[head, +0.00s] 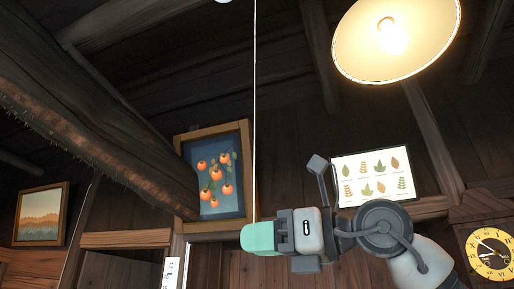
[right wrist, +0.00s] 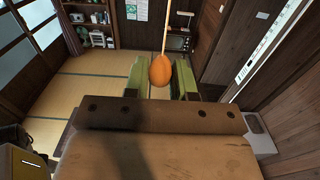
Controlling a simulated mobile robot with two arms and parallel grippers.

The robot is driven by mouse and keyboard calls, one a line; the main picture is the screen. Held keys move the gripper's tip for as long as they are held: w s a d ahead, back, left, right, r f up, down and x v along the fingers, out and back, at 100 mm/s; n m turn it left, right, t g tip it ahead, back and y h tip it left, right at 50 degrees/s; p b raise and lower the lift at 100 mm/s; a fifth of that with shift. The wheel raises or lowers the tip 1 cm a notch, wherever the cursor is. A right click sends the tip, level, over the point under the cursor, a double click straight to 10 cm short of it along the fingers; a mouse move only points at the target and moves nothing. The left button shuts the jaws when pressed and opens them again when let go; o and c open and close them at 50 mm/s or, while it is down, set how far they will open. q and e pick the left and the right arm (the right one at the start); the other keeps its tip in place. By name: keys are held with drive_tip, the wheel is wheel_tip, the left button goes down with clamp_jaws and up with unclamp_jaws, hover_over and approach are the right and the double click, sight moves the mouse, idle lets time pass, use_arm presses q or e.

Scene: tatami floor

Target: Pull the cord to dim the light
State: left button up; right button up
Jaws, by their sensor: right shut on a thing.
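The white cord (head: 254,110) hangs taut and straight from above in the head view, down to my right gripper (head: 258,238). In the right wrist view the cord ends in an orange, drop-shaped knob (right wrist: 161,71). My right gripper (right wrist: 161,80) is shut on this knob, with one green finger on each side of it. In the head view the fingers hide the knob. The lamp (head: 420,55), with a wide pale shade and a glowing bulb, is lit at the upper right. My left gripper is in neither view.
A framed persimmon picture (head: 230,160) and a leaf chart (head: 372,176) hang behind the gripper. A thick wooden beam (head: 110,125) slants across the left. A yellow clock (head: 492,254) is at lower right. Tatami floor (right wrist: 90,90) lies open below.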

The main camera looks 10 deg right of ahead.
drive_tip(key=o, duration=0.7)
drive_tip(key=shift+o, duration=0.2)
drive_tip(key=shift+d, duration=0.1)
drive_tip(key=b+v, duration=0.1)
drive_tip(key=v, duration=0.7)
